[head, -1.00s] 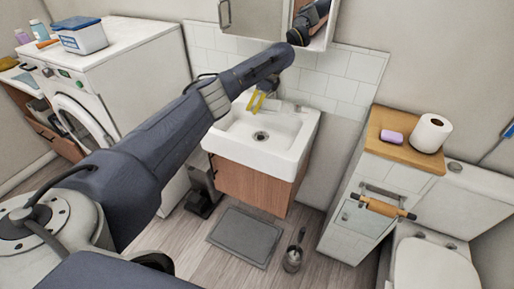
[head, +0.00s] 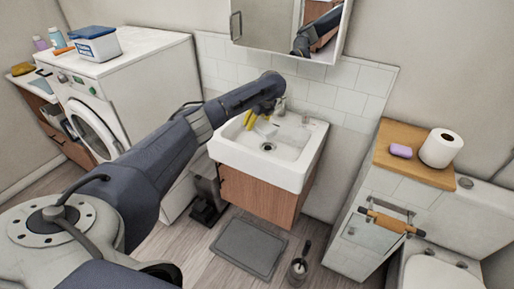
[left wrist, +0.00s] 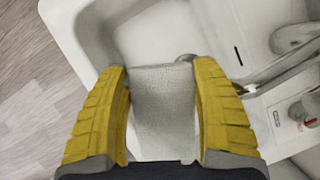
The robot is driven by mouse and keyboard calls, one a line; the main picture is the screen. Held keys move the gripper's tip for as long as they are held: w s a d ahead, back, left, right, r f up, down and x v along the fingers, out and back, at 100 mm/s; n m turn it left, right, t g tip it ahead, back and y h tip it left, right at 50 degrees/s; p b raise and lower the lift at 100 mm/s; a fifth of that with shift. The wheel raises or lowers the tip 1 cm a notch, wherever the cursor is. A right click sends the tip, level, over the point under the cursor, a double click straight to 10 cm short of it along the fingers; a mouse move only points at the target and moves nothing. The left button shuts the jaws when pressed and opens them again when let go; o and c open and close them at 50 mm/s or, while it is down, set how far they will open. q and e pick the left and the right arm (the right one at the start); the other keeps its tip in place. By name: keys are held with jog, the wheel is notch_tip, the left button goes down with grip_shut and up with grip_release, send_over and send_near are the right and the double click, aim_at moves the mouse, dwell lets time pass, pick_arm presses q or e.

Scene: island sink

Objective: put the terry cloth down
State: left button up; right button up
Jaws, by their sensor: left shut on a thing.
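The terry cloth (left wrist: 163,105) is a pale grey, textured piece between the two yellow fingers of my left gripper (left wrist: 162,112) in the left wrist view. The gripper is shut on it. Part of the cloth near the palm is hidden. In the head view my left gripper (head: 254,117) is over the back left of the white sink (head: 243,153). The cloth shows there only as a small pale patch beside the fingers. The sink basin also shows behind the cloth in the left wrist view (left wrist: 85,50). I cannot tell whether the cloth touches the sink. My right gripper is not in view.
The faucet (head: 281,106) and a small cup (head: 306,117) are at the sink's back edge. A mirror cabinet (head: 318,35) hangs above. A washing machine (head: 150,60) stands left. A wooden-topped ledge (head: 425,168) at right holds purple soap (head: 400,150) and a paper roll (head: 441,148).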

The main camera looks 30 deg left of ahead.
aim_at(263, 131)
pick_arm(q)
notch_tip(263, 131, down, 14)
dwell(0.6)
jog(key=shift+f, duration=0.15)
jog(key=o, duration=1.2)
jog(key=shift+c, duration=0.2)
jog(key=shift+v, duration=6.2)
